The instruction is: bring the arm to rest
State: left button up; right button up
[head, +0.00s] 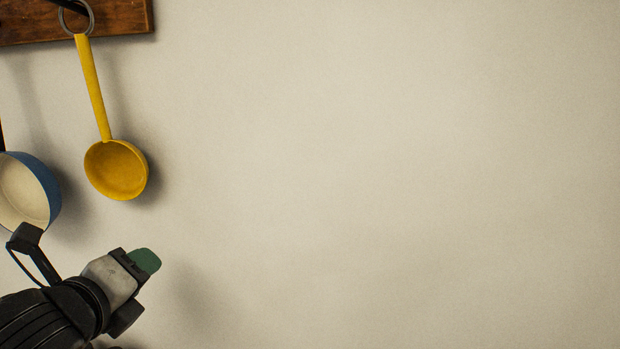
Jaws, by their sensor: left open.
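My left gripper (142,263) is at the lower left, with its arm coming in from the left edge. It is open, seen from the side with a green tip pointing up and right, and I see nothing held in it. It is below a yellow ladle (117,170) and appears apart from it. My right gripper is not in view.
The yellow ladle hangs by a ring from a hook on a wooden board (115,18) at the upper left. A blue pan or ladle with a cream inside (25,190) hangs at the left edge, close above my left wrist in the picture. The pale wall (400,180) to the right is bare.

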pick_arm(q)
jog(key=s+d+f+n+g, duration=0.1)
jog(key=s+f+n+g, duration=0.2)
jog(key=f+n, duration=0.5)
jog(key=s+d+f+n+g, duration=0.2)
jog(key=f+n, duration=0.2)
jog(key=f, duration=0.7)
jog(key=s+f+n+g, duration=0.6)
jog(key=s+f+n, duration=0.6)
jog(key=s+f, duration=0.4)
notch_tip(320, 180, down, 32)
jog(key=s+g+b, duration=0.2)
jog(key=b, duration=0.4)
jog(key=s+a+f+b, duration=0.1)
jog(key=s+f+b, duration=0.1)
jog(key=s+f, duration=0.6)
jog(key=s+a+f+b, duration=0.1)
jog(key=s+f+b, duration=0.1)
jog(key=s+f, duration=0.5)
notch_tip(320, 180, down, 6)
jog(key=shift+s+a+r+n+g+y+b, duration=0.1)
jog(key=shift+s+a+n+g+y+b, duration=0.1)
jog(key=shift+s+n+g+y+b, duration=0.15)
